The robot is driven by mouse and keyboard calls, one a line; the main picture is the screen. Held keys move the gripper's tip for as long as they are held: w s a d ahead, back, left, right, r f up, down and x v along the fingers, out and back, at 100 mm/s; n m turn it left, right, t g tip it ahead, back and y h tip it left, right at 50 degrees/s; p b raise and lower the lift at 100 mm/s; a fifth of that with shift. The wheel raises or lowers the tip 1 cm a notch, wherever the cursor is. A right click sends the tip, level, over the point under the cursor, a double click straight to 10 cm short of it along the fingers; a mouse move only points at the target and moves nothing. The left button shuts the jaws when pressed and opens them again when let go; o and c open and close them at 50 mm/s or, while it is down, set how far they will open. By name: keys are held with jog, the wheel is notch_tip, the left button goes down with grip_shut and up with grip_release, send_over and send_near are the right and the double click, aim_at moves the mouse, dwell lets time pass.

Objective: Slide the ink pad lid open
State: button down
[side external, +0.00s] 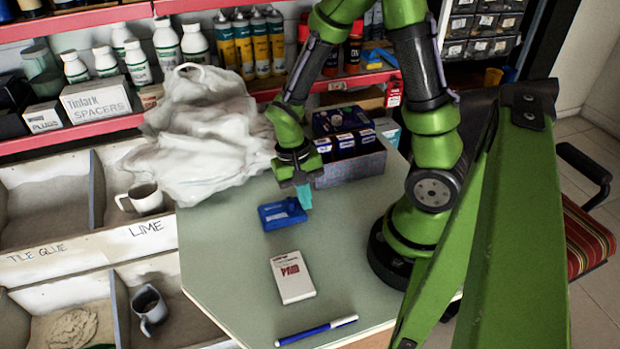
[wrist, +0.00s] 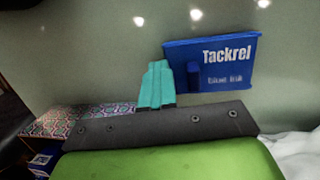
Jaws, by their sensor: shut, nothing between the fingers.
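The ink pad is a flat blue case (side external: 282,213) lying on the table. In the wrist view its lid (wrist: 228,58) carries white print reading "Tackrel" and "Blue Ink". A small raised blue tab (wrist: 193,75) stands near the lid's left end. My gripper (side external: 305,205) points down at the right end of the case. Its teal fingers (wrist: 156,68) are shut with nothing between them and overlap the case's left edge in the wrist view, beside the tab. I cannot tell whether they touch it. No inked surface shows.
A white box marked "PAD" (side external: 292,277) and a blue pen (side external: 316,330) lie nearer the front of the table. A dark blue patterned box (side external: 350,165) stands close behind my gripper. A white plastic bag (side external: 205,135) slumps at the back left. The table's left front is clear.

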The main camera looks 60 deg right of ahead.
aim_at(267, 216)
jog(key=shift+w+a+f, duration=0.15)
jog(key=shift+w+a, duration=3.1)
jog(key=shift+a, duration=0.25)
jog(key=shift+w+a, duration=0.1)
jog(key=shift+s+d, duration=0.25)
jog(key=shift+s, duration=0.05)
jog(key=shift+w+d+r, duration=0.1)
jog(key=shift+w+r, duration=0.05)
jog(key=shift+r, duration=3.5)
